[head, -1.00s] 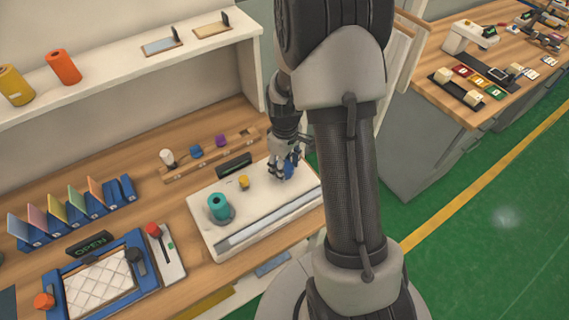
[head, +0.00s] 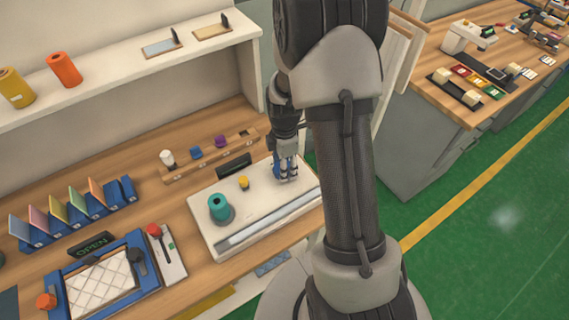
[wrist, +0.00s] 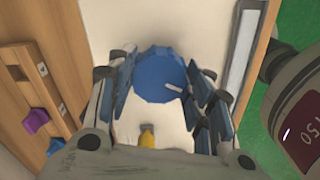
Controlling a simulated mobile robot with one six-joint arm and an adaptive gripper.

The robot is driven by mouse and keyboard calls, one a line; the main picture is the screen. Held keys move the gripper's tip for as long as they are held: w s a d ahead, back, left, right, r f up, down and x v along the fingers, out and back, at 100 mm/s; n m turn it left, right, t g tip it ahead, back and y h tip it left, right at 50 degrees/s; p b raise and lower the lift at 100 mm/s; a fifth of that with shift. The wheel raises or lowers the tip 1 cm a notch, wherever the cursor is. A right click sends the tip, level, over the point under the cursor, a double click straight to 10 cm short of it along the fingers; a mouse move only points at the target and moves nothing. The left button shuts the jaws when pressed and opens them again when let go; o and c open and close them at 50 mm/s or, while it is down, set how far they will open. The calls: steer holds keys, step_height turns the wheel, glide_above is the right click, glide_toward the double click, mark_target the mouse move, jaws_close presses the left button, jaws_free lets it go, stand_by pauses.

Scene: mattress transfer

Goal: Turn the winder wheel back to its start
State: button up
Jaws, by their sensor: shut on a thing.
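The winder wheel (wrist: 157,76) is a blue knob-like disc with a small white mark toward its lower right in the wrist view. My gripper (wrist: 160,85) is shut on it, with fingers on its left and right sides. In the head view my gripper (head: 287,176) points down at the right part of the white winder board (head: 215,243), and the wheel is mostly hidden behind the fingers. A teal spool (head: 219,207) stands upright on the board's left part. A small yellow piece (head: 244,183) sits between spool and wheel; it also shows in the wrist view (wrist: 147,134).
A wooden rack (head: 181,173) with white, blue and purple pieces lies behind the board. A blue frame (head: 60,270) with a quilted pad and an OPEN sign (head: 92,244) is at the left. Orange (head: 64,70) and yellow (head: 14,87) spools stand on the shelf.

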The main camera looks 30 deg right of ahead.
steer(key=n, duration=0.4)
steer(key=shift+w+n, duration=0.1)
steer(key=shift+n, duration=0.2)
stand_by(0.3)
steer(key=o, duration=1)
steer(key=shift+o, duration=0.2)
step_height(320, 180, up, 12)
stand_by(0.4)
